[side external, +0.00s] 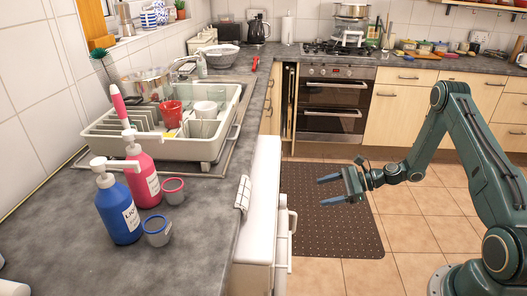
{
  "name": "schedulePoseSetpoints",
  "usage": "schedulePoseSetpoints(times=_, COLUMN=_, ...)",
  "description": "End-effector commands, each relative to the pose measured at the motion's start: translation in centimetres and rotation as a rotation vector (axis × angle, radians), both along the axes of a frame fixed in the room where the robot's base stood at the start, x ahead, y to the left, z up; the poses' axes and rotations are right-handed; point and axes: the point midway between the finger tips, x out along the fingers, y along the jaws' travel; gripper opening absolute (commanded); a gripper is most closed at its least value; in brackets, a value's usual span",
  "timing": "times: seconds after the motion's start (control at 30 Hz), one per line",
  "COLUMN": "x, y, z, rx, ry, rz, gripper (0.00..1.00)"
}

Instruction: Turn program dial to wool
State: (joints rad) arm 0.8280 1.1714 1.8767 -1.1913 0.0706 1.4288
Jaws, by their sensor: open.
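My gripper (324,191) is open and empty, its two blue fingers pointing left. In the picture it is over the dark floor mat, with a gap to the right of a white-fronted unit (265,190) under the left counter. This unit is seen edge-on and could be the appliance; I cannot tell for sure. A pale handle-like part (291,222) sticks out from its front. No program dial or wool mark can be made out from this angle.
A dark dotted mat (345,252) lies on the tiled floor. The left counter (195,250) holds a blue pump bottle (118,212), a pink one (143,178), two small cups and a dish rack (205,148). A pale cloth-like item (242,195) is at its edge. An oven (333,105) stands behind.

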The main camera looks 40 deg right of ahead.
Motion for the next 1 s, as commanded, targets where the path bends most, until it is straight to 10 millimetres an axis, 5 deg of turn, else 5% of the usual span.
schedulePoseSetpoints(times=0.67, x=6.4, y=6.5, z=-3.7, rx=0.0, ry=0.001, rz=0.003, gripper=0.68)
schedulePoseSetpoints(times=1.0, x=8.0, y=7.9, z=-4.6, rx=-0.001, ry=0.0, rz=-0.001, gripper=0.68)
